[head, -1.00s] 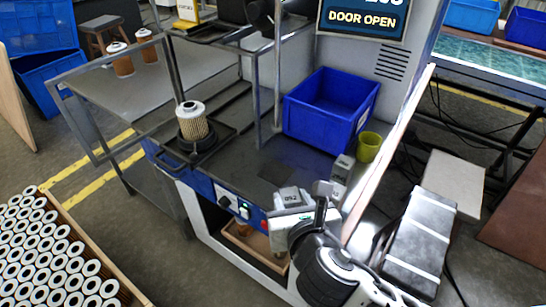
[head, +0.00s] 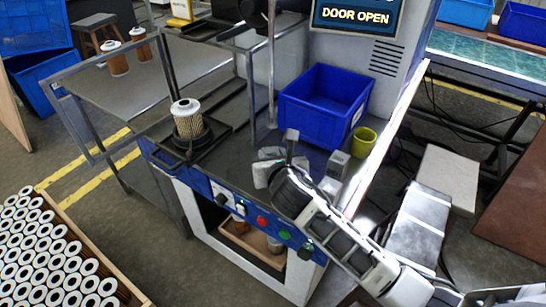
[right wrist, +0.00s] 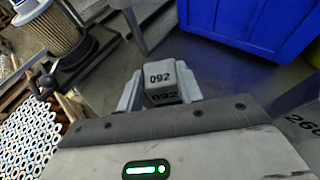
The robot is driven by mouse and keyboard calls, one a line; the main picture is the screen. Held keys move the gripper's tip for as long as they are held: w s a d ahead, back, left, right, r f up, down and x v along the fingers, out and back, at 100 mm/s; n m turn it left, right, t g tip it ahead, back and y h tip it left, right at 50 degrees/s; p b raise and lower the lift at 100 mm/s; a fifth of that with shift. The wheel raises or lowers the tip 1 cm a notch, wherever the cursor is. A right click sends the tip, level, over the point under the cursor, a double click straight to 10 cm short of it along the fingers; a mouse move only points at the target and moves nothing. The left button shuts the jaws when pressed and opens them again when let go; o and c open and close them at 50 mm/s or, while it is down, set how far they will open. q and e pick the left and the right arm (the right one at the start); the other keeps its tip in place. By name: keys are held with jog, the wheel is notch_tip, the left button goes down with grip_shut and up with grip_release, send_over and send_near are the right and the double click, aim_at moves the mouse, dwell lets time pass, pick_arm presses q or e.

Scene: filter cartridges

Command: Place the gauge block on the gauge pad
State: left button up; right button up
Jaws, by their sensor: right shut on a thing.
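The gauge block (right wrist: 160,82) is a small grey block marked 092, held between the two fingers of my right gripper (right wrist: 158,92) in the right wrist view. In the head view the block (head: 269,153) shows small and partly hidden at the tip of my right gripper (head: 266,162), over the bench deck in front of the blue bin. I cannot tell whether the block touches the deck. The dark gauge pad is hidden behind the gripper and block in the head view, and I cannot make it out in the wrist view. My left gripper is not in view.
Other grey blocks (head: 338,164) stand right of my gripper; one marked 260 (right wrist: 302,124) shows at the wrist view's edge. A blue bin (head: 318,112) and a yellow-green cup (head: 364,139) stand behind. A filter cartridge (head: 187,118) stands in a black holder to the left.

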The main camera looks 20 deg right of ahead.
jog(key=shift+f, duration=0.15)
jog(key=o, duration=1)
jog(key=shift+f, duration=0.1)
jog(key=shift+o, duration=1.1)
jog(key=shift+s+r, duration=0.2)
jog(key=shift+r, duration=0.05)
jog(key=p+v, duration=0.1)
jog(key=v, duration=0.9)
jog(key=shift+s+a+r, duration=0.1)
jog(key=shift+s, duration=0.15)
jog(key=shift+s+r, duration=0.2)
jog(key=shift+s, duration=0.3)
